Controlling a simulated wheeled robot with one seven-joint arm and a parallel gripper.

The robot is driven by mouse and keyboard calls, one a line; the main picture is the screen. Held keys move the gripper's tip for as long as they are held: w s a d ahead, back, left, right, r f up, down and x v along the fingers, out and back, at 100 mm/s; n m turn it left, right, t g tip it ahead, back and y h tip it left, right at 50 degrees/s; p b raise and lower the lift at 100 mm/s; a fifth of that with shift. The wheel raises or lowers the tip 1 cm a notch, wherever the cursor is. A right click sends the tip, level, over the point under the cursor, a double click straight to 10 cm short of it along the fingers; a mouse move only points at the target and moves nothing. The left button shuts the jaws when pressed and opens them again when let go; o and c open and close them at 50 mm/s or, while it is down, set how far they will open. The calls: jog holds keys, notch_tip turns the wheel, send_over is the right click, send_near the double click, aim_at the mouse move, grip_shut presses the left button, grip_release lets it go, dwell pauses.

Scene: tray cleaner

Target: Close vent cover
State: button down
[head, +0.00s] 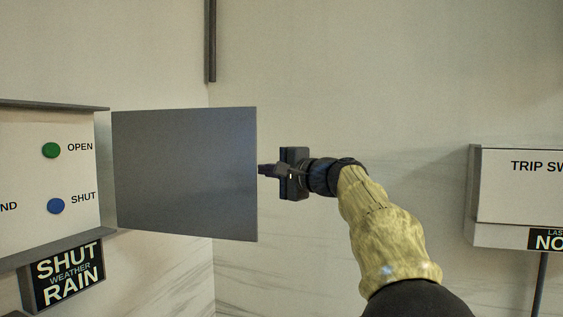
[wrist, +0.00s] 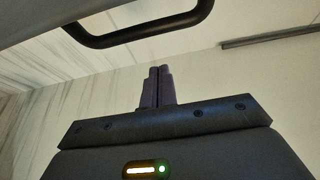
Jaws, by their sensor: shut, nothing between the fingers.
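The vent cover is a flat grey panel (head: 184,175) in the head view, standing swung open beside the white control box at the left. My gripper (head: 264,170) is at the panel's right edge, with its fingers pointing left; whether they touch it I cannot tell. In the wrist view my gripper's fingers (wrist: 157,72) are shut together with nothing between them. A dark bar-shaped handle (wrist: 140,30) shows above the fingertips in the wrist view, apart from them in the picture.
The white control box (head: 20,160) has a green OPEN button (head: 51,150) and a blue SHUT button (head: 56,206). A black sign (head: 63,273) reads SHUT WEATHER RAIN. A trip switch box (head: 515,200) is at the right. Bare wall lies between.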

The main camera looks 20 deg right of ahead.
jog(key=s+a, duration=0.2)
jog(key=s, duration=0.1)
jog(key=shift+p, duration=0.35)
